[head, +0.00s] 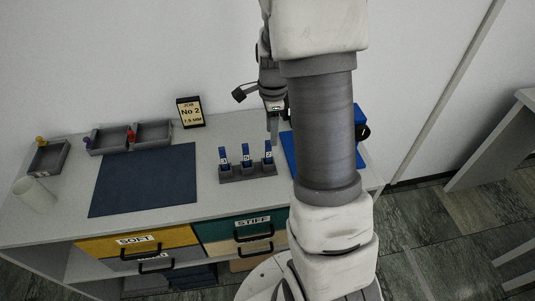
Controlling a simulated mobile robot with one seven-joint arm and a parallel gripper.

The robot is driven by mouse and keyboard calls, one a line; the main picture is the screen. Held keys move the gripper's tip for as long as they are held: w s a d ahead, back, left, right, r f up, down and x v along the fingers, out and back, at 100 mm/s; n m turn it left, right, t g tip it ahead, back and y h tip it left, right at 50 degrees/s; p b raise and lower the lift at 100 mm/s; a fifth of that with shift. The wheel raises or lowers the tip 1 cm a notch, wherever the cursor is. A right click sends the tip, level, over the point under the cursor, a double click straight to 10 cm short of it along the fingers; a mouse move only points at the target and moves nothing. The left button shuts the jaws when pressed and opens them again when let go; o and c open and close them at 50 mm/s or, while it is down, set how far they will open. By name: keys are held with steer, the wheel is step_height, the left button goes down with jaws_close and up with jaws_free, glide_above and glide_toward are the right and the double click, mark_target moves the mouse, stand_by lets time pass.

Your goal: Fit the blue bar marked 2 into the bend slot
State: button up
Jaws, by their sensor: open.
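Several small blue bars with white number labels stand upright in a dark grey rack (248,173) on the bench. The right-hand bar (268,152) seems to carry a 2. The labels of the middle bar (246,154) and the left bar (224,157) are too small to read surely. My gripper (273,140) points down just above and slightly right of the right-hand bar. It is open, and no bar is seen in it. Whether it touches the bar cannot be told. A blue machine (287,148) is mostly hidden behind my arm, and no bend slot can be made out.
A sign (190,112) reads "No 2". A dark blue mat (145,182) lies clear at left. Grey trays (110,139) with small coloured knobs and a white cylinder (35,195) stand farther left. Drawers marked SOFT (135,243) and STIFF (245,229) are below.

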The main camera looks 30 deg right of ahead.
mark_target(268, 153)
steer(key=shift+a+f, duration=0.15)
steer(key=shift+f, duration=1.35)
steer(key=shift+a+f, duration=0.2)
steer(key=shift+f, duration=1.3)
steer(key=shift+a+f, duration=0.15)
steer(key=shift+f, duration=1.35)
jaws_close()
